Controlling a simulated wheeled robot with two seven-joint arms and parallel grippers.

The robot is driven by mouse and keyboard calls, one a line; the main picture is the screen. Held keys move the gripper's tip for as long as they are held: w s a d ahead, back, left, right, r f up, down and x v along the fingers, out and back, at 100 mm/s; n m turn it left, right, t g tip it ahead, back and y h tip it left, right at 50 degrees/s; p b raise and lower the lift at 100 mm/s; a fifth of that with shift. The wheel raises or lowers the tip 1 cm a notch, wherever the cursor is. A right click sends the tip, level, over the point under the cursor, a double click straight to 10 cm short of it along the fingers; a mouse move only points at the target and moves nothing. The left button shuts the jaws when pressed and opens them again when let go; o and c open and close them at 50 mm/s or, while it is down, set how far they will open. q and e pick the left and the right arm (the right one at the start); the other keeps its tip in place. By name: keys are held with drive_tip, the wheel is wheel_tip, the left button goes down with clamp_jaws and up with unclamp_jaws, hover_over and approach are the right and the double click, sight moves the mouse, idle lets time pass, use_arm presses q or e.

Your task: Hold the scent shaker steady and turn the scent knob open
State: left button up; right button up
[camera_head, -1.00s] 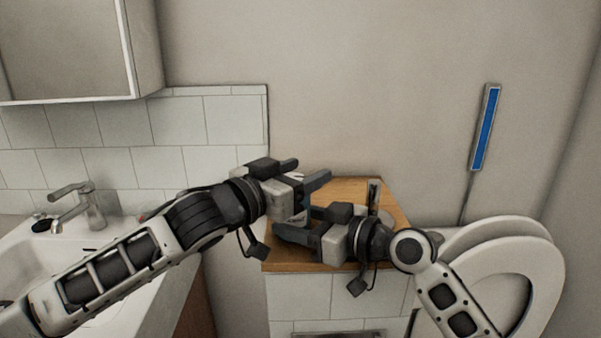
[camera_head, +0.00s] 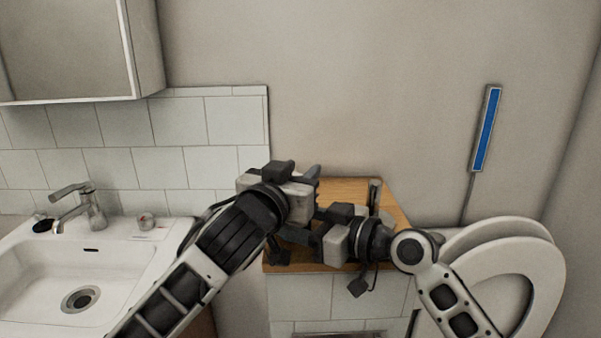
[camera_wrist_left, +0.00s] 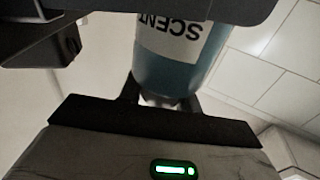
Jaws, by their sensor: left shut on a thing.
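The scent shaker (camera_wrist_left: 175,70) is a blue bottle with a white label reading SCENT, upside down in the left wrist view. Its upper part in that view is cut off behind a dark gripper piece. The scent knob (camera_wrist_left: 160,100) appears as a small whitish end, mostly covered. My left gripper (camera_wrist_left: 160,96) is shut on the knob, its fingers either side of it. In the head view my left gripper (camera_head: 315,180) is above and close to my right gripper (camera_head: 295,238). My arms hide the shaker there. Whether the right jaws grip the bottle is not clear.
A wooden ledge (camera_head: 355,192) lies behind and under the grippers, with a small upright item (camera_head: 374,195). A sink with a tap (camera_head: 88,208) is at left. A toilet seat (camera_head: 520,260) is at right, and a blue panel (camera_head: 487,130) is on the wall.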

use_arm(q)
drive_tip(key=shift+a+n+t+y, duration=0.15)
drive_tip(key=shift+n+t+y, duration=0.35)
drive_tip(key=shift+n+y, duration=0.75)
drive_tip(key=shift+y, duration=0.45)
drive_tip(key=o, duration=1)
drive_tip(key=shift+a, duration=0.1)
drive_tip(key=v, duration=1.2)
drive_tip(key=shift+w+f+m, duration=0.1)
drive_tip(key=shift+f+m, duration=0.05)
drive_tip(key=shift+m, duration=0.1)
